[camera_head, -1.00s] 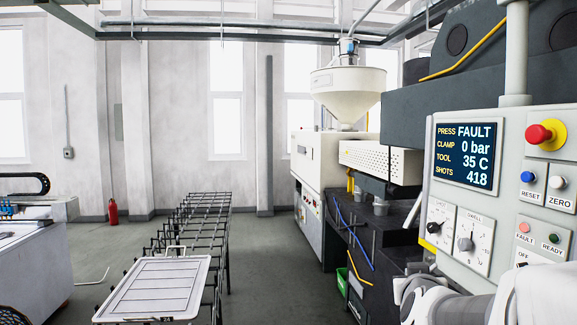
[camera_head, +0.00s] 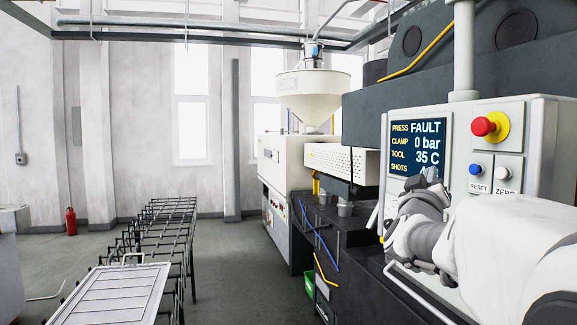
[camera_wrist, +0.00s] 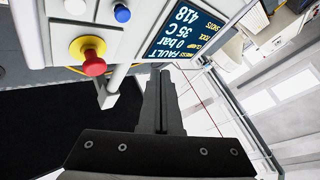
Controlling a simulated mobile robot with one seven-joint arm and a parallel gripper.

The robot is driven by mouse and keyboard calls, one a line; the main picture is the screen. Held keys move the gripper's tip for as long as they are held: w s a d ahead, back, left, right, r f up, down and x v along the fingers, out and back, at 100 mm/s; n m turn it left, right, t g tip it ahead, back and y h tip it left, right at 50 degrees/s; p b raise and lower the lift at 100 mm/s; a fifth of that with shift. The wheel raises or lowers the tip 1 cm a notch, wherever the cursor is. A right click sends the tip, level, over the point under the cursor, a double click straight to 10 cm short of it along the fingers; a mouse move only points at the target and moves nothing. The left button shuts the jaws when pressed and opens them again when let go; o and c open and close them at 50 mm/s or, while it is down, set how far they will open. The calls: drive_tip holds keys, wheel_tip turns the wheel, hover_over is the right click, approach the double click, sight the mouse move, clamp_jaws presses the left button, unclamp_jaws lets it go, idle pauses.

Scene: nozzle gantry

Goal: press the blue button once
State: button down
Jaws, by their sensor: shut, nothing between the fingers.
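The blue button (camera_head: 476,169) sits above the RESET label on the grey control panel (camera_head: 545,125), left of a white button (camera_head: 503,173) marked ZERO. In the wrist view, which is upside down, the blue button (camera_wrist: 122,14) is near the top edge, up and left of my fingertips. My gripper (camera_wrist: 161,78) is shut and empty, and looks apart from the button. In the head view my arm and wrist cross in front of the lower panel, hiding its dials and lamps.
A red mushroom button (camera_head: 484,127) on a yellow base is just above the blue one; it also shows in the wrist view (camera_wrist: 93,63). The screen (camera_head: 418,143) reads FAULT, 0 bar, 35 C. A wire rack (camera_head: 160,230) stands at left; floor between it and the machine is clear.

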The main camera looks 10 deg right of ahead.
sight(475, 169)
drive_tip(key=shift+d, duration=0.15)
drive_tip(key=d, duration=0.8)
drive_tip(key=shift+w+d+b, duration=0.3)
drive_tip(key=shift+w+b, duration=0.05)
drive_tip(key=shift+b, duration=0.1)
idle(1.6)
drive_tip(key=shift+d+b, duration=0.35)
drive_tip(key=shift+d, duration=0.05)
drive_tip(key=shift+d+b, duration=0.3)
drive_tip(key=shift+d, duration=0.25)
idle(0.9)
drive_tip(key=shift+a, duration=0.9)
drive_tip(key=shift+a, duration=0.1)
